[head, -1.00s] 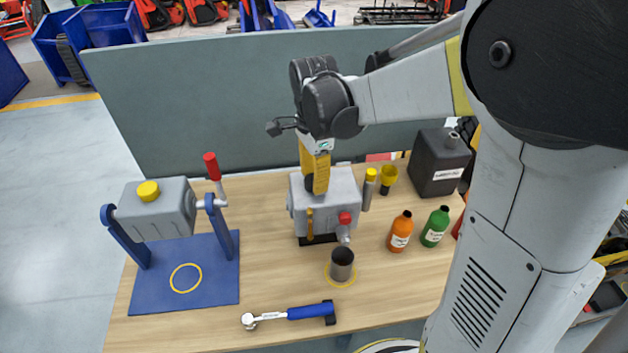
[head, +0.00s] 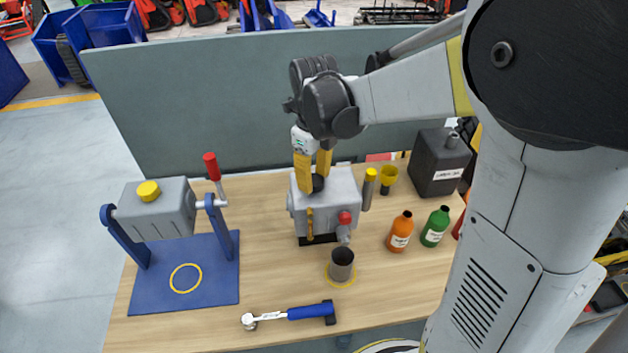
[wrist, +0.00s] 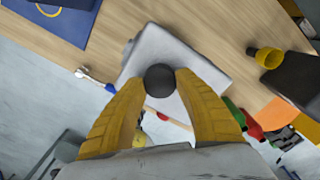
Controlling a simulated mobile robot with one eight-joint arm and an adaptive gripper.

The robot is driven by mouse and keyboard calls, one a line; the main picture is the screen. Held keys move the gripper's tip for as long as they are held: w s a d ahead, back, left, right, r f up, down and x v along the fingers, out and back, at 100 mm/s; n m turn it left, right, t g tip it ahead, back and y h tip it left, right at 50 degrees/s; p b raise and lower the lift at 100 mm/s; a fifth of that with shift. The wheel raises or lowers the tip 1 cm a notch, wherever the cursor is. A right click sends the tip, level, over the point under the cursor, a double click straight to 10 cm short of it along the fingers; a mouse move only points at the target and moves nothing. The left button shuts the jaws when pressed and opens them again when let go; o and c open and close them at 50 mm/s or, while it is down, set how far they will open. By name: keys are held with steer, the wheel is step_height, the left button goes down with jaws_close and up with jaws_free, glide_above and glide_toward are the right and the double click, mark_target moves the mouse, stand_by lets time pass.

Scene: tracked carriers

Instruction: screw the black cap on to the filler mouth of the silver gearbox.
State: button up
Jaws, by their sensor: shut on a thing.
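The silver gearbox (head: 341,202) stands upright on the wooden bench in the middle of the head view. It also shows in the wrist view (wrist: 197,62) below my fingers. My gripper (head: 310,184) points down over its top, with its yellow fingers shut on the black cap (head: 318,183). In the wrist view the cap (wrist: 160,77) sits between the two fingertips, over the top of the gearbox. The filler mouth is hidden under the cap, so I cannot tell how far the cap is seated.
A grey cup (head: 342,264) stands in front of the gearbox. Orange (head: 400,232) and green (head: 435,227) bottles, a yellow funnel (head: 388,177) and a black canister (head: 440,163) are at right. A tilting unit on a blue stand (head: 205,285) is at left; a blue-handled wrench (head: 307,312) lies in front.

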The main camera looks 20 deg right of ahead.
steer(key=m, duration=0.5)
steer(key=o, duration=1.2)
